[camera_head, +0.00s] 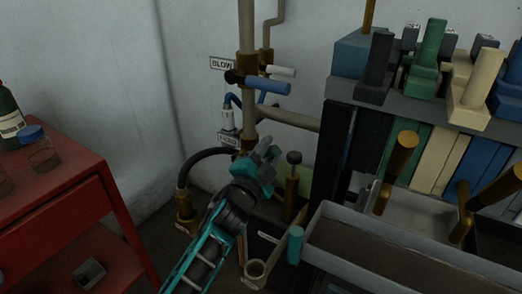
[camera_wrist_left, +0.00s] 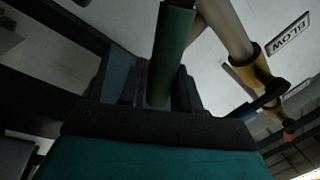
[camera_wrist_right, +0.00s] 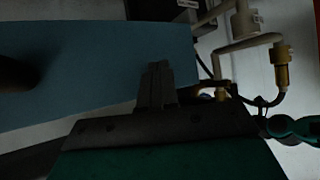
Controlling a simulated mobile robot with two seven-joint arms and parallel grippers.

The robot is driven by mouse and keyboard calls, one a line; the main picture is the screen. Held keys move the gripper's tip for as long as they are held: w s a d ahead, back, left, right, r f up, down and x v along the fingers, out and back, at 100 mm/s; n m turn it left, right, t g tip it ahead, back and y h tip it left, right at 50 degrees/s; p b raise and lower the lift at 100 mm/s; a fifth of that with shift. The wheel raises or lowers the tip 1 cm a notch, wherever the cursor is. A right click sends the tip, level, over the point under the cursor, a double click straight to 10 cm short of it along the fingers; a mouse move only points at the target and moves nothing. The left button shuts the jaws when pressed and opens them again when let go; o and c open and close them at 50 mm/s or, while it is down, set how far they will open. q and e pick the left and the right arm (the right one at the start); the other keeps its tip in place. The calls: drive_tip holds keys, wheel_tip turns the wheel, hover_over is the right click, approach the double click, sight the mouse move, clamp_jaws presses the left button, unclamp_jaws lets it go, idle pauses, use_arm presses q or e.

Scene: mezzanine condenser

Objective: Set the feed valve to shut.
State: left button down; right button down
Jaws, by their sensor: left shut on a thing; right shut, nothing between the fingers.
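My left gripper (camera_head: 264,168) is low in the head view, at the pipework beneath the blue and white levers. In the left wrist view its fingers (camera_wrist_left: 160,92) are shut on a dark green handle (camera_wrist_left: 173,45). This handle is probably the feed valve's lever; its pivot is hidden, and the small label (camera_head: 228,140) near it is too small to read. My right gripper (camera_wrist_right: 156,84) is shut and empty in the right wrist view, close to a broad blue surface (camera_wrist_right: 90,65). It is not visible in the head view.
Above are a blue lever (camera_head: 268,87) and a white lever (camera_head: 282,71), near a label beginning "BLOW" (camera_head: 222,63). A red cabinet (camera_head: 50,190) stands left. A grey trough (camera_head: 375,255) and brass-coloured handles (camera_head: 402,155) crowd the right. Bare wall lies between cabinet and pipes.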

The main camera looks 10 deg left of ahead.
use_arm(q)
wheel_tip(320, 180, down, 6)
drive_tip(key=d+m+h+b, duration=0.1)
drive_tip(key=m+h+b, duration=0.1)
drive_tip(key=m+b, duration=0.3)
drive_tip(key=shift+s+d+m, duration=0.3)
drive_tip(key=shift+d+m, duration=0.05)
drive_tip(key=shift+m, duration=1.05)
drive_tip(key=shift+f+b, duration=0.2)
drive_tip(key=shift+b, duration=0.1)
drive_tip(key=c, duration=0.9)
unclamp_jaws()
drive_tip(key=shift+c, duration=0.2)
drive_tip(key=shift+r, duration=0.1)
drive_tip(key=p+v, duration=0.1)
drive_tip(key=v, duration=1.2)
drive_tip(key=shift+a+r, duration=0.1)
drive_tip(key=shift+r, duration=0.05)
